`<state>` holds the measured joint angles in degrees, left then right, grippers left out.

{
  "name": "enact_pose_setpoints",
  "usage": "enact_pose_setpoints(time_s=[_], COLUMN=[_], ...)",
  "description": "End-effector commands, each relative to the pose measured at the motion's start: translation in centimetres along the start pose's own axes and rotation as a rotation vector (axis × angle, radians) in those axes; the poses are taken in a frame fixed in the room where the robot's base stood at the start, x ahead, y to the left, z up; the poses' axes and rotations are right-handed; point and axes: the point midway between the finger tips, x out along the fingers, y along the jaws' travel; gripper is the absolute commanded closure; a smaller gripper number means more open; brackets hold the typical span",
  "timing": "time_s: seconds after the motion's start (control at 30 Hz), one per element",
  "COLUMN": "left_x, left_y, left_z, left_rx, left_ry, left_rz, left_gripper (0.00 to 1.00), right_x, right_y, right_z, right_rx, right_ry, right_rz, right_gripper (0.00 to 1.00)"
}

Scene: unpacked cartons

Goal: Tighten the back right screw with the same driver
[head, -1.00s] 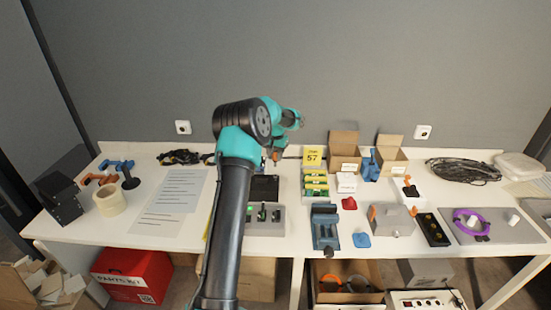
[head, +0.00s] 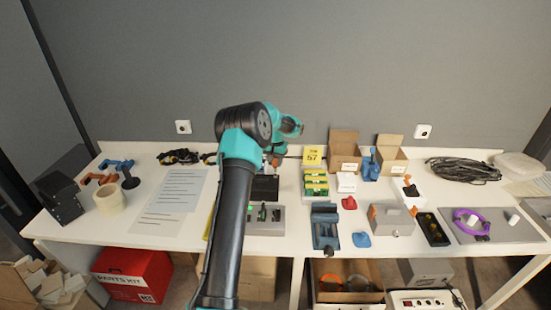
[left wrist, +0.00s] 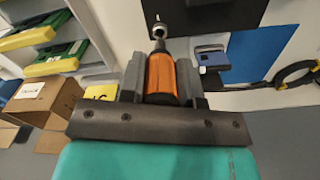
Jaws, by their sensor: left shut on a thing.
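My left gripper (head: 274,158) is shut on an orange-handled driver (left wrist: 161,76), which lies between its two grey fingers in the left wrist view. The driver's short metal shaft (left wrist: 159,42) points away from the fingers, toward a dark block (left wrist: 205,12). A pale round metal piece (left wrist: 183,34) shows beside the shaft; I cannot tell if they touch. In the head view the gripper is above and behind a black box (head: 265,188) and a grey unit (head: 268,222). The screws cannot be made out. My right gripper is not in view.
Two open cartons (head: 343,145) are further right at the back. A blue vise-like tool (head: 325,228) is in front. Paper sheets (head: 172,200) lie left.

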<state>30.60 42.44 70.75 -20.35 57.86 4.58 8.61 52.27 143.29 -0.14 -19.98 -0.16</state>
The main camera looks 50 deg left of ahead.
Motion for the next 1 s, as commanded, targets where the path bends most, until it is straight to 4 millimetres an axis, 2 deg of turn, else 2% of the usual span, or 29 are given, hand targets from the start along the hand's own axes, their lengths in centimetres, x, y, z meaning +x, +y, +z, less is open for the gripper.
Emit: enact_pose_setpoints(time_s=[1.0], left_x=[1.1], left_y=[0.0], left_z=[0.0], left_rx=[0.000], left_ry=[0.000], left_rz=[-0.001], left_gripper=[0.96], right_x=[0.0], right_y=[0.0], right_z=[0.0], right_rx=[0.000], right_ry=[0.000], right_rz=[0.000], right_gripper=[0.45])
